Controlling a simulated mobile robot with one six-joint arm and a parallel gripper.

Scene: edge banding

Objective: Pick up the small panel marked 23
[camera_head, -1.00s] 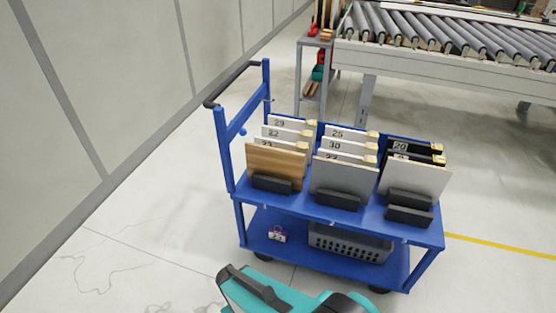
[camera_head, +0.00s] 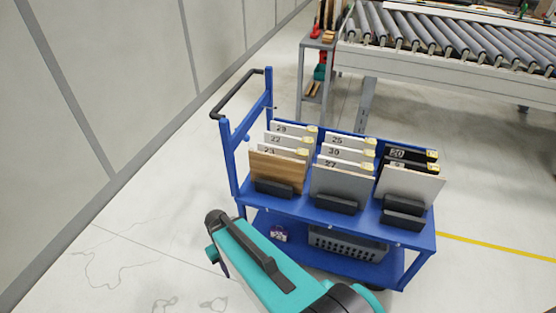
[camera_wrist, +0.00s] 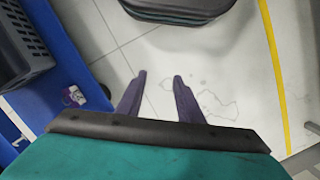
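The panel marked 23 (camera_head: 269,150) stands in the left column of the blue cart's top shelf. Only its white upper strip with the number shows; a wood-coloured panel (camera_head: 277,171) in front hides the rest. My gripper (camera_wrist: 159,76) shows in the wrist view with two purple fingers apart and nothing between them. It is over the floor beside the cart, clear of the panels. The head view does not clearly show the fingers.
The blue cart (camera_head: 330,214) also holds panels marked 22, 29, 25, 30, 27 and 20 in close rows. A grey crate (camera_head: 347,246) sits on its lower shelf. A roller conveyor (camera_head: 450,52) stands behind; a wall (camera_head: 90,70) is at left. Floor at front left is clear.

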